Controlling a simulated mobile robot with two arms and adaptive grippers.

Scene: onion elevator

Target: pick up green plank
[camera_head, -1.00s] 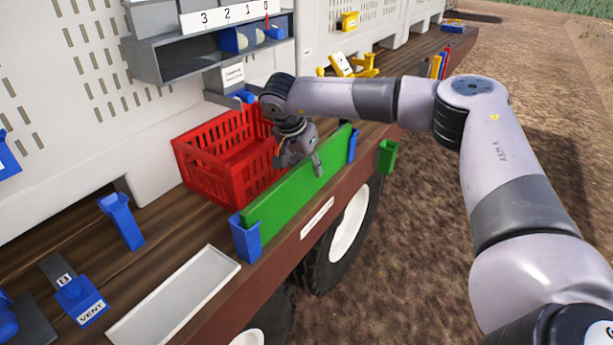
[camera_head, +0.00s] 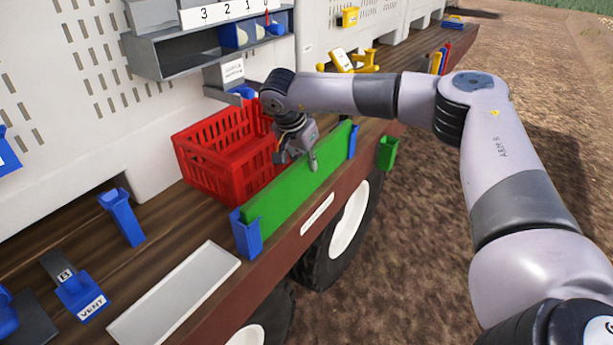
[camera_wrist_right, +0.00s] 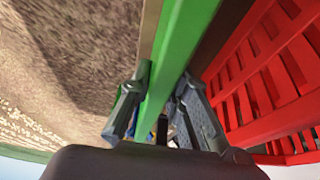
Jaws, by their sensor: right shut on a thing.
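The green plank (camera_head: 285,199) stands on edge along the front of the wooden deck. Its ends sit in two blue brackets, a near one (camera_head: 246,233) and a far one (camera_head: 352,142). My right gripper (camera_head: 297,158) is at the top edge of the plank, a little past its middle. In the right wrist view the plank (camera_wrist_right: 178,45) runs between the two fingers (camera_wrist_right: 160,105), one on each side, and they are shut on it. My left gripper is not in view.
A red crate (camera_head: 213,141) stands just behind the plank, close to my right gripper. A white tray (camera_head: 175,295) lies at the near left. A small green holder (camera_head: 388,153) hangs on the deck's outer edge. A grey shelf (camera_head: 168,62) is on the wall above. Open ground lies right of the deck.

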